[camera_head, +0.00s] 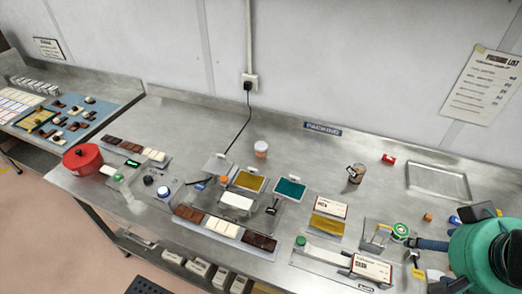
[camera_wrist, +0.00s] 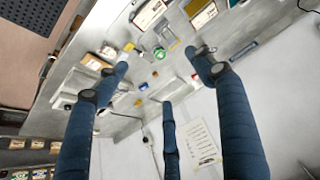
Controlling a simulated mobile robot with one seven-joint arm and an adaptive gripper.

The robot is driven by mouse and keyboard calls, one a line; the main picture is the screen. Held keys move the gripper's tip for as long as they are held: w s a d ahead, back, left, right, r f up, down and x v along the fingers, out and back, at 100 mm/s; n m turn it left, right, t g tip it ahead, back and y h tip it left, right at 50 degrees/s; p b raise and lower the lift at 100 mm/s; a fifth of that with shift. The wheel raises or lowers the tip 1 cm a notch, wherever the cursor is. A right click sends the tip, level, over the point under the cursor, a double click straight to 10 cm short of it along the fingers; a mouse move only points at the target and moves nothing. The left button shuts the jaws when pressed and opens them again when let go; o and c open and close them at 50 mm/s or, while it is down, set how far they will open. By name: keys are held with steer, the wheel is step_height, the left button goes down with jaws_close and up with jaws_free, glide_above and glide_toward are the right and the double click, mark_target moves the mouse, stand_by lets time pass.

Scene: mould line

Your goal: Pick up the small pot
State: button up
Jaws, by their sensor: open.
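A small brown jar with a pale label (camera_head: 355,173) stands farther right. I cannot tell for sure which of these is the small pot. My gripper, with dark blue fingers (camera_wrist: 165,75), is open and empty in the wrist view. In the head view, one finger (camera_head: 430,244) shows at the lower right, beside a green-topped round item (camera_head: 400,231). This item also shows between the fingers in the wrist view (camera_wrist: 159,53). The gripper is well right of both containers.
A red pot (camera_head: 82,158) stands far left. Chocolate moulds, a small press and coloured pads fill the bench's middle. An empty metal tray (camera_head: 438,183) lies at the back right. A small orange cylinder (camera_head: 428,217) is near my gripper. Bare bench surrounds the white pot.

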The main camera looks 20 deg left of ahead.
steer(key=shift+w+r, duration=0.1)
steer(key=w+a+r+g+p, duration=0.1)
steer(key=w+a+r, duration=0.3)
steer(key=w, duration=0.5)
steer(key=w+a+r+p, duration=0.1)
steer(key=w+a+r, duration=0.3)
steer(key=w, duration=0.5)
steer(key=w+a+f+g+p, duration=0.2)
steer(key=w+a, duration=1.2)
steer(key=w, duration=0.4)
steer(key=w+a+f+g+p, duration=0.1)
steer(key=w+a+f, duration=0.5)
steer(key=a, duration=0.2)
steer(key=w+a+f+p, duration=0.1)
steer(key=w+a+f, duration=0.45)
steer(key=a, duration=0.25)
steer(key=w+a+f+g+p, duration=0.1)
steer(key=w+a+f+p, duration=0.1)
steer(key=a+f, duration=1.5)
steer(key=shift+f+n+g, duration=0.3)
steer(key=shift+f+n, duration=0.1)
steer(key=shift+f, duration=0.3)
steer(key=shift+f, duration=0.15)
